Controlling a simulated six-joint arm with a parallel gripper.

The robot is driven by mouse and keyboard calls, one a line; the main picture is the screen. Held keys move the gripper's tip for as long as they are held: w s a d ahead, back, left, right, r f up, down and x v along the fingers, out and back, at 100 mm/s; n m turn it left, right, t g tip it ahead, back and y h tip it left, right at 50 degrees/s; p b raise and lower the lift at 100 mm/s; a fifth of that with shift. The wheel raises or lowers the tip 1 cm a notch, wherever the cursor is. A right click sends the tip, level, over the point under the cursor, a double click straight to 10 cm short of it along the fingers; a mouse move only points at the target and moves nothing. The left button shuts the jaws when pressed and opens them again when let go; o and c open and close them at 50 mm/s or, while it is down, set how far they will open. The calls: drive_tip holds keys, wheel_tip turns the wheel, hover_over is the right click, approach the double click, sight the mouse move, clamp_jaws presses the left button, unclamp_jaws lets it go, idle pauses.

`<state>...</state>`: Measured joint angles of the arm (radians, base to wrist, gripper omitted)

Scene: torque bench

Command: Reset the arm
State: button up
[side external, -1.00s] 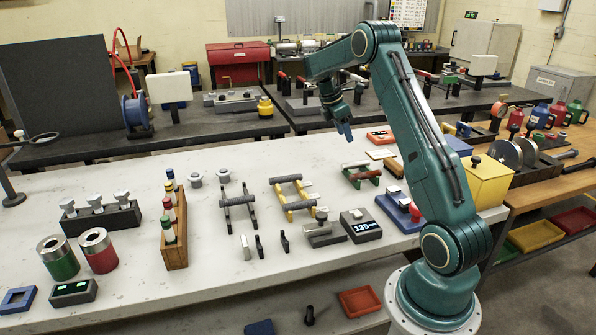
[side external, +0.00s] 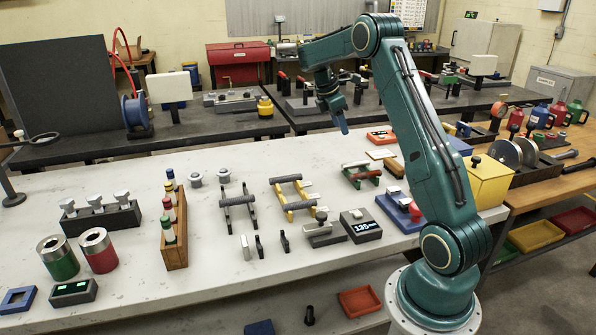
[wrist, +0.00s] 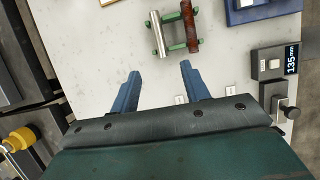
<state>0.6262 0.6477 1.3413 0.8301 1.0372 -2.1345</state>
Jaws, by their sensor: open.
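My gripper (side external: 343,127) hangs in the air over the far side of the white bench (side external: 120,290), fingers pointing down. In the wrist view my gripper (wrist: 158,80) shows two blue fingers spread apart with nothing between them. Beyond the fingertips lies a green rack (wrist: 177,47) with a silver bar and a brown-red bar on it. The same green rack (side external: 361,179) stands on the bench in the side view, below and apart from my gripper.
A digital gauge (side external: 361,226) and a blue tray (side external: 402,213) stand near my arm. A yellow box (side external: 487,183) is at the bench's right end. Yellow (side external: 290,203) and black racks (side external: 237,212) stand mid-bench. The white bench's back left is largely clear.

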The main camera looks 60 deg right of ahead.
drive_tip(key=s+a+r+m+t, duration=0.1)
drive_tip(key=a+r+t, duration=0.1)
drive_tip(key=a+r, duration=0.35)
drive_tip(key=a+r+m+t, duration=0.1)
drive_tip(key=a+r+m, duration=0.1)
drive_tip(key=a, duration=0.7)
drive_tip(key=s+a+r+m+t, duration=0.1)
drive_tip(key=a+r+t, duration=0.1)
drive_tip(key=a+r, duration=0.35)
drive_tip(key=s+a+f+m+t+y, duration=0.1)
drive_tip(key=s+a+f+m, duration=0.1)
drive_tip(key=s+a, duration=0.5)
drive_tip(key=s+a+f+m+t+y, duration=0.2)
drive_tip(key=s+a, duration=0.6)
drive_tip(key=a, duration=0.5)
drive_tip(key=shift+f+m, duration=0.15)
drive_tip(key=shift+m, duration=0.25)
